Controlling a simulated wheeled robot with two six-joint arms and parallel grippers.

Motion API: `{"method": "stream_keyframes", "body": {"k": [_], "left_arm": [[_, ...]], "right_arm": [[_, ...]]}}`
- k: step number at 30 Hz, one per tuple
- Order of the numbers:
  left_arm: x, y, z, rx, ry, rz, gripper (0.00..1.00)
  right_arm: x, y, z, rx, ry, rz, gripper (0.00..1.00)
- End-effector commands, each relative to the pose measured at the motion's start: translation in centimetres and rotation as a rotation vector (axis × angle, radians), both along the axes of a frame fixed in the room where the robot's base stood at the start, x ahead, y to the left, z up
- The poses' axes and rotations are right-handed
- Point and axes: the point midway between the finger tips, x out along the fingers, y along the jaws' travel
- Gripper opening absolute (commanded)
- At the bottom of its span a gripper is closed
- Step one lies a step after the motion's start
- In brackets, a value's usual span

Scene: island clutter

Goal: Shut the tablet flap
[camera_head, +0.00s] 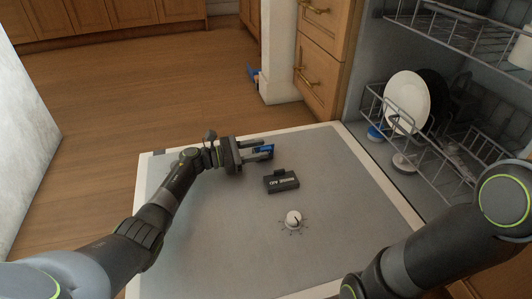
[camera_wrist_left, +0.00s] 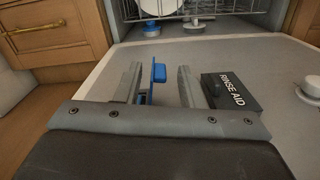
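The tablet flap (camera_head: 265,149) is a small blue lid on the inside of the lowered dishwasher door (camera_head: 225,265). In the left wrist view the flap (camera_wrist_left: 159,73) stands raised from the door, with a blue-edged compartment (camera_wrist_left: 143,97) at its base. My left gripper (camera_head: 268,148) is open, low over the door, with one finger on each side of the flap. In the left wrist view the flap sits between the fingers, nearer the left finger; I cannot tell whether they touch. My right arm shows at the lower right, but its gripper is out of view.
A dark rinse aid cover (camera_head: 282,181) lies beside the tablet compartment, close to one finger. A white dial (camera_head: 293,218) is farther along the door. The lower rack (camera_head: 440,165) holds a white plate (camera_head: 407,100). Wooden drawers (camera_head: 325,50) stand behind the door.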

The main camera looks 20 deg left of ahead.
Motion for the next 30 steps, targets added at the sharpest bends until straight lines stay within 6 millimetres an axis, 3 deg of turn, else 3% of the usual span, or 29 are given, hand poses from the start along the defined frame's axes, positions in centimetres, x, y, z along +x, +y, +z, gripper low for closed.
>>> {"method": "stream_keyframes", "body": {"k": [6, 17, 25, 30], "left_arm": [[1.4, -2.1, -0.1, 0.0, 0.0, 0.0, 0.35], [1.6, -2.4, 0.0, -0.001, 0.002, 0.0, 0.35], [1.6, -2.4, 0.0, -0.001, 0.001, 0.0, 0.0], [1.6, -2.4, 0.0, -0.002, 0.003, 0.0, 0.0]], "right_arm": [[0.0, 0.0, -1.2, 0.0, -0.002, 0.002, 0.36], [0.0, 0.0, -1.2, 0.0, -0.002, 0.001, 0.36], [0.0, 0.0, -1.2, 0.0, -0.002, 0.001, 0.36], [0.0, 0.0, -1.2, 0.0, -0.002, 0.001, 0.36]]}}
